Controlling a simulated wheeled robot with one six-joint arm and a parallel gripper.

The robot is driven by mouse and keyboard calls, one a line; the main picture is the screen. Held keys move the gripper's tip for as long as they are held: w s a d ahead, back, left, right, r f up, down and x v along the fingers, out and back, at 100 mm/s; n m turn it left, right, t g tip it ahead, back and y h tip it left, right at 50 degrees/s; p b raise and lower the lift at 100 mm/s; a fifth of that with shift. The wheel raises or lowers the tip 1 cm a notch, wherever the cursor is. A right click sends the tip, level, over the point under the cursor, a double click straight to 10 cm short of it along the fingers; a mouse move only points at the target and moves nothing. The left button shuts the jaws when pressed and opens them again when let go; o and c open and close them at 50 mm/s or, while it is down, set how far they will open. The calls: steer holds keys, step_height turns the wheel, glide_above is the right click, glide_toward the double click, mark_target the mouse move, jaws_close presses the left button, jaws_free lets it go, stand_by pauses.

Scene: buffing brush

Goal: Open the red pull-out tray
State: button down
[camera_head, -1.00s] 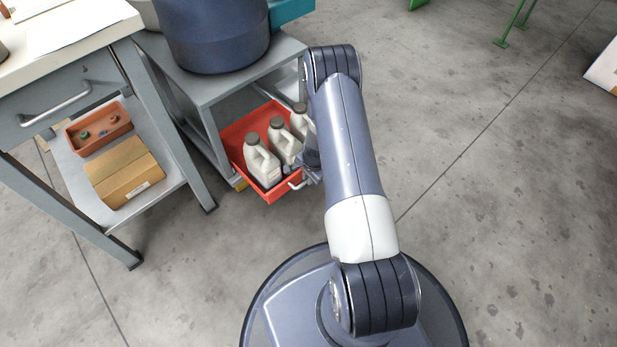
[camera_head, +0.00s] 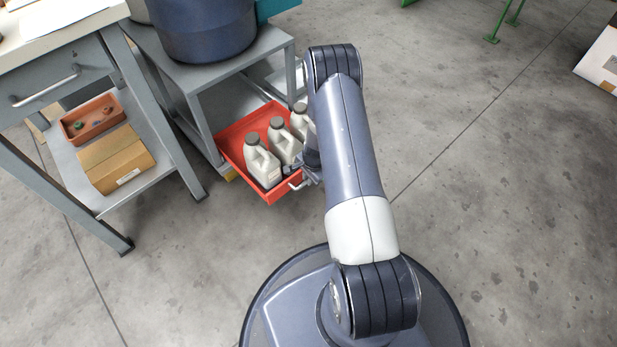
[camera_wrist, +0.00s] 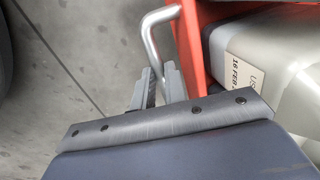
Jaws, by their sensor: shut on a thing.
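The red pull-out tray (camera_head: 236,138) stands out from under the grey stand, with several white bottles in it, among them one with a grey cap (camera_head: 262,162). Its metal handle (camera_head: 297,184) is on the front face. My gripper (camera_head: 309,177) is at this handle, partly hidden behind my arm. In the wrist view, my gripper (camera_wrist: 158,84) is shut on the handle (camera_wrist: 150,40), beside the red tray front (camera_wrist: 190,45). A labelled bottle (camera_wrist: 265,65) shows behind that front.
The grey stand (camera_head: 245,62) carries a dark blue drum (camera_head: 205,30). A workbench at left has a shelf holding a cardboard box (camera_head: 116,158) and a terracotta-coloured bin (camera_head: 93,118). The concrete floor is open at right and in front.

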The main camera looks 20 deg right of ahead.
steer(key=c, duration=1.5)
jaws_free()
steer(key=shift+o, duration=0.2)
step_height(320, 180, up, 11)
steer(key=s+p, duration=0.2)
steer(key=p, duration=0.2)
steer(key=shift+d+f, duration=0.2)
steer(key=shift+d, duration=0.15)
steer(key=f+b, duration=0.1)
steer(key=f, duration=0.2)
steer(key=w+f+b, duration=0.1)
steer(key=f, duration=0.3)
steer(key=w+f+b, duration=0.1)
steer(key=f+b, duration=0.1)
steer(key=f, duration=0.1)
steer(key=shift+a+f, duration=0.35)
steer(key=shift+f, duration=0.05)
steer(key=shift+w+r, duration=0.1)
steer(key=shift+w+a, duration=0.1)
steer(key=shift+w, duration=0.05)
